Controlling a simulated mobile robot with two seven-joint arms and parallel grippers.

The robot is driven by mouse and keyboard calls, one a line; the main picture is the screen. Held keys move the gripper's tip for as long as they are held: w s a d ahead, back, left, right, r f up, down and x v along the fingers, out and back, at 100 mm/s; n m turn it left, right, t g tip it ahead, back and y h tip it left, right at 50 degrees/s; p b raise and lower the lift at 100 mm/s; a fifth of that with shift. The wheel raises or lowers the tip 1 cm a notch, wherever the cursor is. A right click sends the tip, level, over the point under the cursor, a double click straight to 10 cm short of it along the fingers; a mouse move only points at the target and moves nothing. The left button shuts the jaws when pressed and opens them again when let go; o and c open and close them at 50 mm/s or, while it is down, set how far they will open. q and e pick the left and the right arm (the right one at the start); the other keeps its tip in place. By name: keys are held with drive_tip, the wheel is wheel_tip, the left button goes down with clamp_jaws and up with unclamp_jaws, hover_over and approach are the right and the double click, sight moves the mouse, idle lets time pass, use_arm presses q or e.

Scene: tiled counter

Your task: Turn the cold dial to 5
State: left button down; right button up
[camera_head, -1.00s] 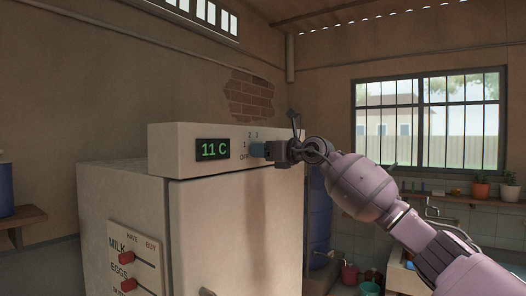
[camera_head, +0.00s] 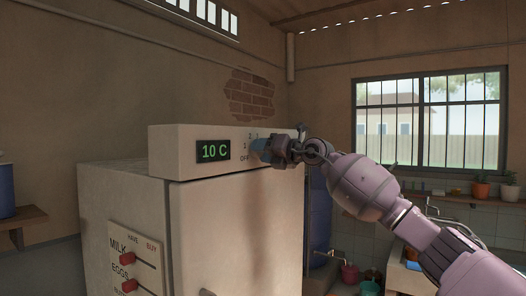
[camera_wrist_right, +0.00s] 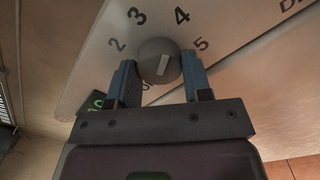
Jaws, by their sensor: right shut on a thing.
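The cold dial (camera_wrist_right: 154,48) is a round grey knob on the fridge's top panel (camera_head: 183,152), with 2, 3, 4 and 5 printed around it in the right wrist view. Its pale mark is tilted a little right of upright, the upper end towards the gap between 3 and 4. My right gripper (camera_wrist_right: 158,62) is shut on the dial, one blue-grey finger on each side. In the head view my right gripper (camera_head: 265,149) covers most of the dial and the higher numbers. The green display (camera_head: 213,150) reads 10 C. My left gripper is not in view.
The fridge (camera_head: 225,225) stands below the panel, with a milk and eggs slider board (camera_head: 137,252) on its side. A blue barrel (camera_head: 320,215) stands behind it at right.

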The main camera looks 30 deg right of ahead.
drive_tip(key=m, duration=1.1)
drive_tip(key=shift+r+p, duration=0.1)
drive_tip(key=shift+p, duration=0.3)
drive_tip(key=shift+m, duration=0.5)
drive_tip(key=o, duration=0.9)
drive_tip(key=shift+s, duration=0.1)
drive_tip(key=b+v, duration=0.3)
drive_tip(key=v, duration=0.7)
drive_tip(key=shift+s+d, duration=0.1)
drive_tip(key=shift+s, duration=0.25)
